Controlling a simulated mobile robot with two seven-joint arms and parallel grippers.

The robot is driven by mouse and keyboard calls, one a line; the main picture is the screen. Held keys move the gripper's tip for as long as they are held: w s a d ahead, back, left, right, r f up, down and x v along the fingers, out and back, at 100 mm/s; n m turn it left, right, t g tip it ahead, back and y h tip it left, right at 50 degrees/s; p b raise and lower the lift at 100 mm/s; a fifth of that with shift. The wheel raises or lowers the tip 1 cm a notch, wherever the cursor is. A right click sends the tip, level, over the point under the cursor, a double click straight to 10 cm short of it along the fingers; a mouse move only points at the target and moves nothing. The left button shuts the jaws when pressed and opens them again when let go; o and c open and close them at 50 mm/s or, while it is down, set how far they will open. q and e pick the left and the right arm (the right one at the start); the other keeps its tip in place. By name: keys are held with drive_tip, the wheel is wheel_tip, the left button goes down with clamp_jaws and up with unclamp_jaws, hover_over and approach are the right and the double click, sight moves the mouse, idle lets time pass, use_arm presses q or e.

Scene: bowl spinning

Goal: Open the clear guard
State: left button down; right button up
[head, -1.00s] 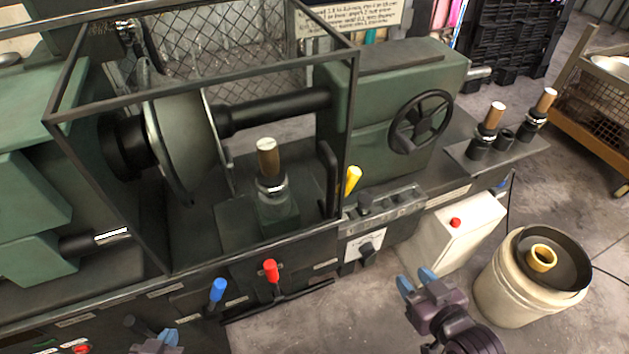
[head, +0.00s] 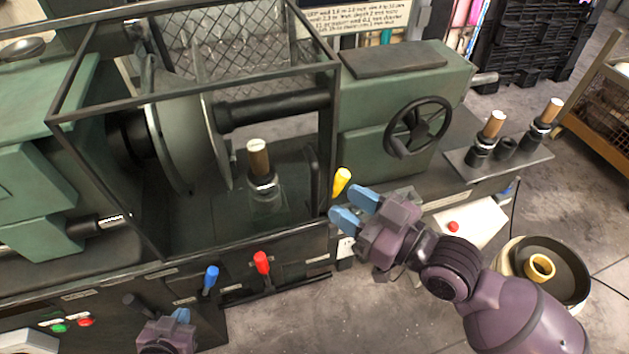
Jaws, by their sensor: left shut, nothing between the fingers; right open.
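The clear guard (head: 200,82) is a dark-framed see-through box around the spinning machine's disc (head: 180,135) and tool post (head: 262,190). It stands closed over the work area. A black upright handle (head: 313,180) shows near its right front corner. My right gripper (head: 350,207) is open and empty, its blue fingers just right of the guard's lower right corner, below the yellow lever knob (head: 341,181). I cannot tell whether it touches anything. My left gripper (head: 180,318) is low at the bottom edge, shut and empty, below the blue-knobbed lever (head: 211,277).
A red-knobbed lever (head: 262,263) sticks out from the machine's front. A handwheel (head: 418,127) is on the green tailstock (head: 400,90). A white box with a red button (head: 453,227) and a bucket (head: 515,262) stand at right. Bare floor (head: 300,325) lies in front.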

sight(318, 187)
drive_tip(key=x, duration=0.7)
drive_tip(key=shift+w+a, duration=0.1)
drive_tip(key=shift+w, duration=0.05)
drive_tip(key=shift+c, duration=0.2)
clamp_jaws()
